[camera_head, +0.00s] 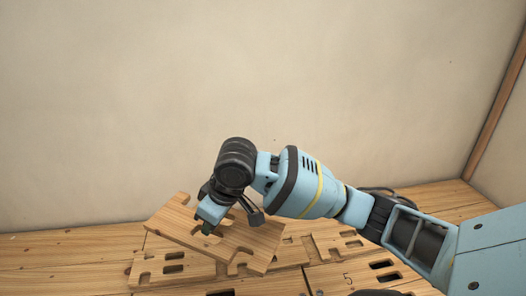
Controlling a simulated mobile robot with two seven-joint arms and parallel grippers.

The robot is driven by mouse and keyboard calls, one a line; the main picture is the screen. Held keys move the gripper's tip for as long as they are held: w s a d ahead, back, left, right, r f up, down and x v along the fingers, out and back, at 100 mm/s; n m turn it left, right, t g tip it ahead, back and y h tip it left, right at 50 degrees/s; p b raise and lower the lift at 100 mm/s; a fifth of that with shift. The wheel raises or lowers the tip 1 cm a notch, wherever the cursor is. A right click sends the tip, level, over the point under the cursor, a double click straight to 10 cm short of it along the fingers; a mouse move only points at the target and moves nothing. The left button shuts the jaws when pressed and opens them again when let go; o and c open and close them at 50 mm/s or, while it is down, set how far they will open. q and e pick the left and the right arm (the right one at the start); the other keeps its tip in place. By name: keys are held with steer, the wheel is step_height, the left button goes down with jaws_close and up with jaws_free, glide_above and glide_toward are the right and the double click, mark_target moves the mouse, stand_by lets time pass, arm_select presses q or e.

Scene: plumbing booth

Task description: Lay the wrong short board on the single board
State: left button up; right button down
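A short wooden board (182,227) with notched ends is in the middle of the head view, set at an angle over other boards. Its upper left end shows against the wall, so it looks raised off the table. My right gripper (207,226) points down at the middle of this board and appears shut on it; the grip itself is mostly hidden. Below lies a slotted board (150,268), partly covered by the raised one. I cannot tell which board is the single board. My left gripper is not in view.
The plain wall (110,110) stands close behind. The left part of the table is clear. A dark cable lies behind my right arm.

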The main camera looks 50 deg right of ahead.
steer(key=w+d+f+n+y+b, duration=0.1)
steer(key=w+d+f+n+b, duration=0.15)
steer(key=d+f, duration=0.35)
steer(key=w+d+f+n+b, duration=0.1)
steer(key=w+d+f, duration=0.35)
steer(key=d, duration=0.25)
arm_select(q)
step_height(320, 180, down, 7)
steer(key=b, duration=0.3)
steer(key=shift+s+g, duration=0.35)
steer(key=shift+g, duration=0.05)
arm_select(e)
steer(key=s+d+f+n, duration=0.1)
steer(key=d+f, duration=0.4)
steer(key=f, duration=0.3)
steer(key=s+d+f+n+g+y, duration=0.1)
steer(key=s+d+f+n, duration=0.1)
steer(key=d+f, duration=0.3)
step_height(320, 180, down, 3)
steer(key=shift+d+f, duration=0.2)
steer(key=shift+d, duration=0.2)
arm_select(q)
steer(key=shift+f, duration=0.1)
